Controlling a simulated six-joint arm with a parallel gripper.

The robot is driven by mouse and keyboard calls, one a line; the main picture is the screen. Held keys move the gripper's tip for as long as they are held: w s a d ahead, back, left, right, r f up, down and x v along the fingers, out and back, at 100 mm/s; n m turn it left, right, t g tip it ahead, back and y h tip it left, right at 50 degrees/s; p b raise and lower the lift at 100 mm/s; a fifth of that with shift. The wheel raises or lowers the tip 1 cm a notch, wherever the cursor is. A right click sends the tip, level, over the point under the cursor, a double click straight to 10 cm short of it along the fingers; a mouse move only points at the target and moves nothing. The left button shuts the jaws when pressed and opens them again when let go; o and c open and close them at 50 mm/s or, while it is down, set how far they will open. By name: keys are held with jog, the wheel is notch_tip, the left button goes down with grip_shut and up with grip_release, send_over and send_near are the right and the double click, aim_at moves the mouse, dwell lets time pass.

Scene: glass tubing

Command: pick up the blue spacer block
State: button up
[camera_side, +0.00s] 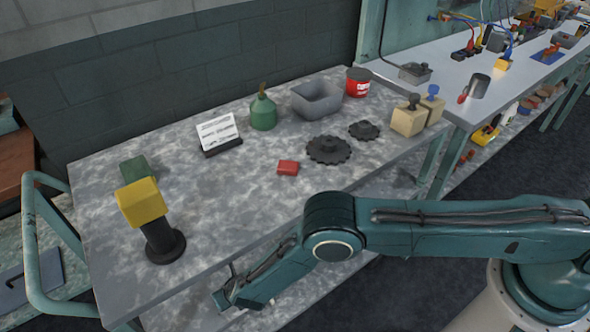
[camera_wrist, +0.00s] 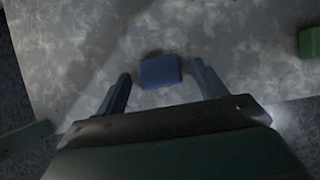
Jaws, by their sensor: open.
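The blue spacer block (camera_wrist: 160,71) lies on the mottled grey tabletop in the wrist view, near the centre. My gripper (camera_wrist: 161,69) is open, with one finger to the left of the block and one to the right. Both fingers appear apart from the block, with the right one closer. How high the fingertips are above the table is hard to tell. In the side view I do not make out the blue block, and my arm reaches in low at the table's front edge.
A green block (camera_wrist: 309,43) sits at the wrist view's right edge. The side view shows a yellow block (camera_side: 142,202) on a black stand (camera_side: 165,245), a red block (camera_side: 288,167), dark gears (camera_side: 328,150), a grey bin (camera_side: 316,98) and a sign (camera_side: 218,133). The table's front middle is clear.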

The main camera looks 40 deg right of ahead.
dwell(0.4)
jog(key=c, duration=1.1)
jog(key=shift+r, duration=0.15)
jog(key=shift+r, duration=0.7)
notch_tip(320, 180, up, 2)
jog(key=s+d, duration=0.3)
jog(key=s, duration=0.1)
jog(key=s+d, duration=0.4)
jog(key=s, duration=0.1)
jog(key=s+d, duration=0.4)
jog(key=shift+s+d, duration=0.25)
jog(key=shift+s, duration=0.15)
